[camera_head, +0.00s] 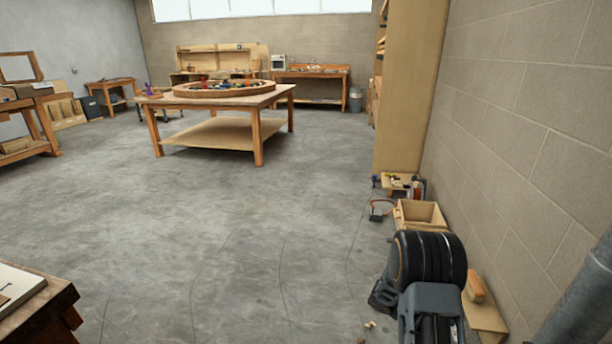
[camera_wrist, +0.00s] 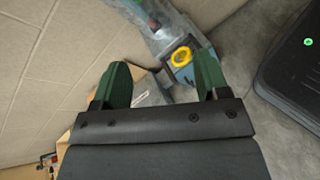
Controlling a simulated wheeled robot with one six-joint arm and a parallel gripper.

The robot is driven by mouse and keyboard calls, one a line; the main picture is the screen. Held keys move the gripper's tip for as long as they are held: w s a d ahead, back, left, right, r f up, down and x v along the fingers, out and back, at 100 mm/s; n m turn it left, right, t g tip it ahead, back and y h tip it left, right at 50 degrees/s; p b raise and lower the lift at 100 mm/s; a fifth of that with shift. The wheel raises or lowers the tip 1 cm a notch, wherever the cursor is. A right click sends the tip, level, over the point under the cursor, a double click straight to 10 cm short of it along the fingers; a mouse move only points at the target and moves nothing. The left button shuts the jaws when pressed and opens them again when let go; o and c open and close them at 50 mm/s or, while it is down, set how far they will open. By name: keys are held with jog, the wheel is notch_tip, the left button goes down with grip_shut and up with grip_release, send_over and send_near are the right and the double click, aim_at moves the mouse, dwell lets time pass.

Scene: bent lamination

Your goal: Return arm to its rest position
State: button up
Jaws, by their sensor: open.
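My gripper (camera_wrist: 163,78) shows in the wrist view with its two green fingers spread apart. Nothing is held between them. Beyond the fingers are the floor and some blurred items, one with a yellow ring (camera_wrist: 181,57). In the head view my dark arm (camera_head: 430,262) is at the lower right, close to the block wall (camera_head: 530,130). The gripper's fingers cannot be made out in that view.
An open wooden box (camera_head: 419,215) and small items lie on the floor by the wall, beyond the arm. A tall wooden cabinet (camera_head: 408,90) stands behind them. A worktable (camera_head: 262,140) stands farther back. The middle floor is clear. A table corner (camera_head: 40,318) shows at lower left.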

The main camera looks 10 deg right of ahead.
jog(key=s+a+r+m+t+y+p, duration=0.2)
jog(key=a+r+p, duration=0.4)
jog(key=r, duration=0.7)
jog(key=s+a+r+m+t+y+p, duration=0.2)
jog(key=a+r+t+y+p, duration=0.3)
jog(key=a+r, duration=0.5)
jog(key=s+a+r+m+t+y+p, duration=0.2)
jog(key=a+r+p, duration=0.5)
jog(key=r, duration=0.9)
jog(key=a+t+y, duration=0.1)
jog(key=y, duration=0.1)
jog(key=shift+s+a+m+t+y, duration=0.2)
jog(key=shift+s+m+t+y, duration=0.1)
jog(key=shift+t+y, duration=0.1)
